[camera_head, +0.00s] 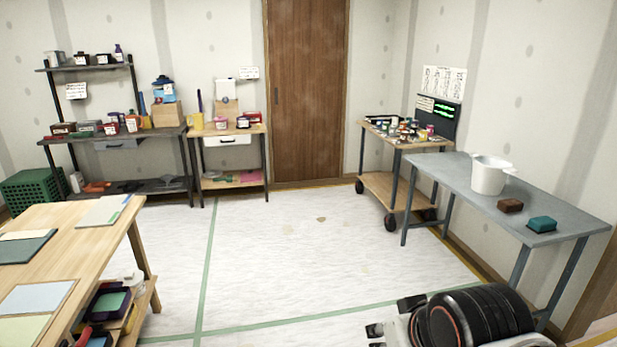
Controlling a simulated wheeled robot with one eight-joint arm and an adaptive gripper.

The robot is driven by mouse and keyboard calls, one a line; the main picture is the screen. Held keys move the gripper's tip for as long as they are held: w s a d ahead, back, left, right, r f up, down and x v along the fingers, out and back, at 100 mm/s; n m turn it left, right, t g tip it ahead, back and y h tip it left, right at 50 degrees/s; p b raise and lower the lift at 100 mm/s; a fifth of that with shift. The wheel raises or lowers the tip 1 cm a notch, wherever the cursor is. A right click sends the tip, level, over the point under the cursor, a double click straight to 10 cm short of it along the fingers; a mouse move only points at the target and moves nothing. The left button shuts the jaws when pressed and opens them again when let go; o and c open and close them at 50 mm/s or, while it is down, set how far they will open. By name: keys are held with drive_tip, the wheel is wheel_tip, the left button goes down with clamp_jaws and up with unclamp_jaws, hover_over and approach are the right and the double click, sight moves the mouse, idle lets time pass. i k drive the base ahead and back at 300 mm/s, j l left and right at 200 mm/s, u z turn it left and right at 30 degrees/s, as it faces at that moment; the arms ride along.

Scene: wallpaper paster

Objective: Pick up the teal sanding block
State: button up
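The teal sanding block (541,224) lies on the near right end of the grey metal table (450,180) along the right wall. It is close to the table's front end, with nothing on top of it. A brown block (510,205) of similar shape lies just left of it, apart from it. My arm shows at the bottom right as black and white parts, below and in front of the table. My gripper (391,318) seems to be the small black tips at the left of these parts, well away from the teal block. Its opening is unclear.
A white bucket (489,175) stands on the grey table beyond the blocks. A wheeled wooden cart (378,186) with small jars stands behind. A wooden table (90,245) with flat panels fills the left foreground. Shelves line the back wall. The covered floor (290,260) between is open.

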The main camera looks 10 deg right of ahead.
sight(542, 225)
drive_tip(key=i+z, duration=0.1)
drive_tip(key=i, duration=0.55)
drive_tip(key=i+j+z, duration=0.15)
drive_tip(key=i, duration=0.5)
drive_tip(key=i+j+z, duration=0.1)
drive_tip(key=i, duration=0.55)
drive_tip(key=i+l+z, duration=0.1)
drive_tip(key=i+z, duration=0.15)
drive_tip(key=z, duration=0.2)
drive_tip(key=i+z, duration=0.25)
drive_tip(key=z, duration=0.25)
drive_tip(key=i+j+z, duration=0.1)
drive_tip(key=i+z, duration=0.2)
drive_tip(key=z, duration=0.15)
drive_tip(key=i+j+z, duration=0.15)
drive_tip(key=z, duration=0.35)
drive_tip(key=i+l+z, duration=0.1)
drive_tip(key=i+z, duration=0.55)
drive_tip(key=i, duration=0.15)
